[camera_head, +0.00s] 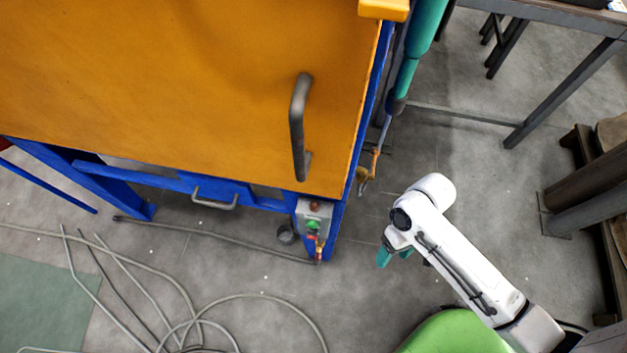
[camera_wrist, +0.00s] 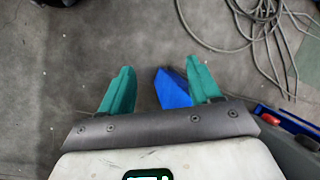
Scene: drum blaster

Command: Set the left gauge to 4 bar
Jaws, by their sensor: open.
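No gauge can be made out in either view. The blaster's large orange door (camera_head: 180,80) and blue frame (camera_head: 150,178) fill the upper left of the head view. A grey control box (camera_head: 313,218) with red and green buttons sits at the frame's lower right corner. My gripper (camera_head: 394,256) is to the right of this box, apart from it, over bare floor. In the wrist view my gripper (camera_wrist: 159,68) shows its two teal fingers spread, with nothing held.
Grey hoses (camera_head: 240,298) lie looped on the floor at the lower left. A grey door handle (camera_head: 298,125) sticks out from the orange door. A teal cylinder (camera_head: 420,40) runs beside the machine. A metal table (camera_head: 540,12) stands at the upper right.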

